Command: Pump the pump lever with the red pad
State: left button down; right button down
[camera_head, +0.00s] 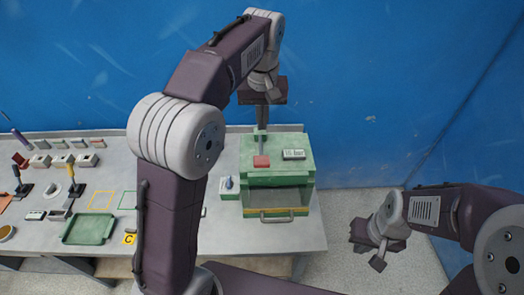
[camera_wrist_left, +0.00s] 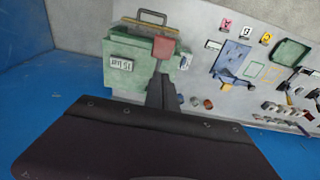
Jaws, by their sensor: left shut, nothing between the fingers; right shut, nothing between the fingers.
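The red pad (camera_head: 261,161) sits over the top of the green box-shaped machine (camera_head: 305,150) at the back right of the bench. It also shows in the left wrist view (camera_wrist_left: 164,48). My left gripper (camera_head: 261,140) is shut and empty, pointing down just behind the pad. In the left wrist view its dark fingers (camera_wrist_left: 158,68) end close to the pad; I cannot tell whether they touch it. The lever's arm is mostly hidden by the gripper. My right gripper (camera_head: 378,262) is shut and empty, out over the floor right of the bench.
The machine has a white label (camera_head: 293,154) on top and a handled front (camera_head: 270,216). A small blue item (camera_head: 229,184) stands left of it. A green tray (camera_head: 88,227), a yellow C card (camera_head: 129,239) and several levers lie further left. The blue wall is close behind.

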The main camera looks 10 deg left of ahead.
pick_arm(q)
jog(key=p, duration=0.1)
send_over(262, 159)
notch_tip(262, 159, down, 10)
jog(key=shift+r, duration=0.1)
jog(key=shift+s+f, duration=0.2)
jog(key=shift+f, duration=0.55)
